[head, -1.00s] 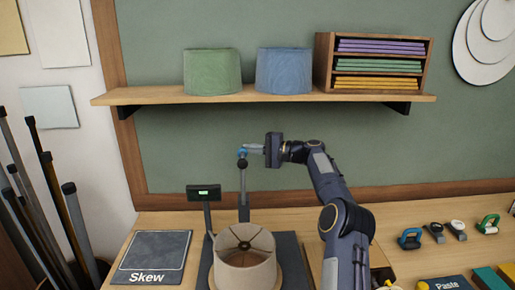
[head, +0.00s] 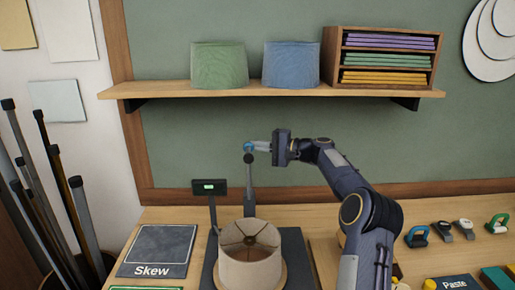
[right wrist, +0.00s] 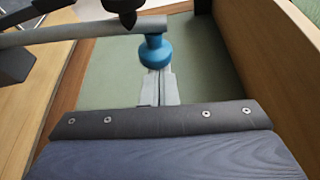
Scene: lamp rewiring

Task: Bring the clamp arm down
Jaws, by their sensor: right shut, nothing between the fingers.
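The clamp arm (head: 250,180) stands about upright behind the lampshade (head: 249,270) in the head view. Near its top are a dark round pad (head: 249,158) and a blue knob (head: 249,146). In the right wrist view the clamp arm is a grey bar (right wrist: 85,35), with the blue knob (right wrist: 154,50) at its end. My right gripper (head: 262,147) is shut and empty, its fingertips right at the knob. In the right wrist view its fingers (right wrist: 158,75) meet just behind the knob; whether they touch it is unclear. My left gripper is not in view.
A black stand with a small green display (head: 209,187) is left of the clamp arm. A wall shelf (head: 200,91) with green and blue shades hangs above. A Skew panel (head: 157,250) lies left.

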